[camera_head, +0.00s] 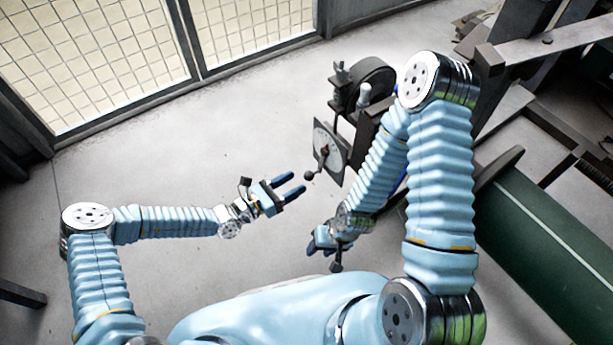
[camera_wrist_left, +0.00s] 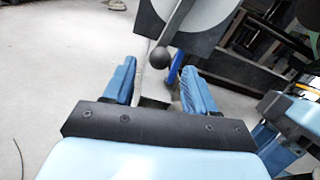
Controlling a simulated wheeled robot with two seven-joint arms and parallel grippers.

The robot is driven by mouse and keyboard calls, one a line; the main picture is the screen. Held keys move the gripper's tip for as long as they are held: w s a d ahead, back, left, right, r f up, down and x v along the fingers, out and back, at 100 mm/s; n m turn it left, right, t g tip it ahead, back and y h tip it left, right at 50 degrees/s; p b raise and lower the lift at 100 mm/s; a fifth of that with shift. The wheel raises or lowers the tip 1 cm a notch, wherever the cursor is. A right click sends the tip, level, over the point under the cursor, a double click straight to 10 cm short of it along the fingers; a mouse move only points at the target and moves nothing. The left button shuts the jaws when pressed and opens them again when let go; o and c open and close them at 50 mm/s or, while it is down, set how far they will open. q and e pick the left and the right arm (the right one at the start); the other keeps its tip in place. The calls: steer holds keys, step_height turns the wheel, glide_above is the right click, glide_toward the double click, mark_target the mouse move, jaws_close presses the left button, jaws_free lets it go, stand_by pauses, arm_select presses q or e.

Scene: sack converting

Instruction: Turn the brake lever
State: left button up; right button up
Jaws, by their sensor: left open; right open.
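The brake lever (camera_head: 322,161) is a thin dark arm with a black ball knob (camera_head: 309,175), set on a square plate with a pale round dial (camera_head: 331,145). My left gripper (camera_head: 297,184) is open and empty, its blue fingers pointing at the knob from the left. In the left wrist view the lever's knob (camera_wrist_left: 160,58) appears between the tips of my open left gripper (camera_wrist_left: 156,70), just beyond them; I see no contact. The dial plate (camera_wrist_left: 240,14) is behind it. My right gripper (camera_head: 318,241) hangs lower, apart from the lever; its fingers are partly hidden.
A dark wheel (camera_head: 372,82) and machine frame stand behind the dial plate. A large green roller (camera_head: 545,240) lies at the right. A mesh fence (camera_head: 90,60) runs along the back left. The grey floor (camera_head: 170,160) is clear around my left arm.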

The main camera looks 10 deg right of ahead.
mark_target(304, 177)
arm_select(q)
steer(key=x, duration=0.5)
steer(key=shift+d, duration=0.2)
jaws_close()
